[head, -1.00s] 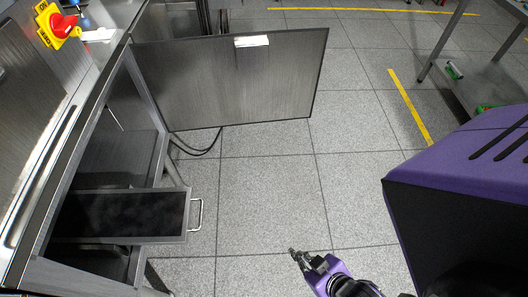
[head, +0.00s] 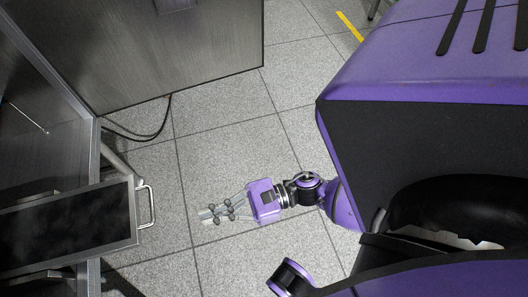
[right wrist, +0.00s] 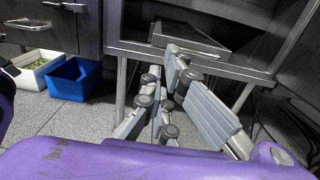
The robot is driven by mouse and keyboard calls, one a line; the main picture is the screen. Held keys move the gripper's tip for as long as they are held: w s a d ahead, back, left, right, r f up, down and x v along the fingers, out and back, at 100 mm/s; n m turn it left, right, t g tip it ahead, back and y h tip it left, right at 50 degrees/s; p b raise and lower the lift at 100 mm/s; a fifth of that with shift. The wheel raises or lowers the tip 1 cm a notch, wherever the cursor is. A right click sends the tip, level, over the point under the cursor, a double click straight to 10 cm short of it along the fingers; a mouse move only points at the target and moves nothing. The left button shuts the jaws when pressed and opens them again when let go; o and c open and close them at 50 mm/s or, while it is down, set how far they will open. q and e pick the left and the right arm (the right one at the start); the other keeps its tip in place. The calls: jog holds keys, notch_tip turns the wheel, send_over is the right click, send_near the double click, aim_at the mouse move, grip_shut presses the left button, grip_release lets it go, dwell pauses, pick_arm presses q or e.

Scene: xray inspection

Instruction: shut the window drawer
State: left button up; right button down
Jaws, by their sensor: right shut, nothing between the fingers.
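The window drawer (head: 134,214) is pulled out of the grey metal cabinet at the left of the head view. It has a dark panel inside its frame and a silver bar handle (head: 147,206) on its front. The drawer also shows in the right wrist view (right wrist: 190,40), beyond the fingers. My right gripper (head: 205,215) is shut and empty. It points left toward the handle, with a gap of floor visible between them in the head view. My left gripper is not in view.
A large grey cabinet door (head: 180,50) stands swung open behind the drawer, with black cables (head: 150,137) on the floor below it. The right wrist view shows a blue bin (right wrist: 75,80) and a white bin (right wrist: 32,68) at left. Tiled floor is clear around my gripper.

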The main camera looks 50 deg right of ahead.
aim_at(141, 237)
jog(key=x, duration=1.2)
jog(key=shift+w+a+p, duration=0.2)
jog(key=shift+a+p, duration=0.05)
jog(key=shift+p, duration=0.05)
jog(key=shift+w+a, duration=0.4)
jog(key=shift+a, duration=0.15)
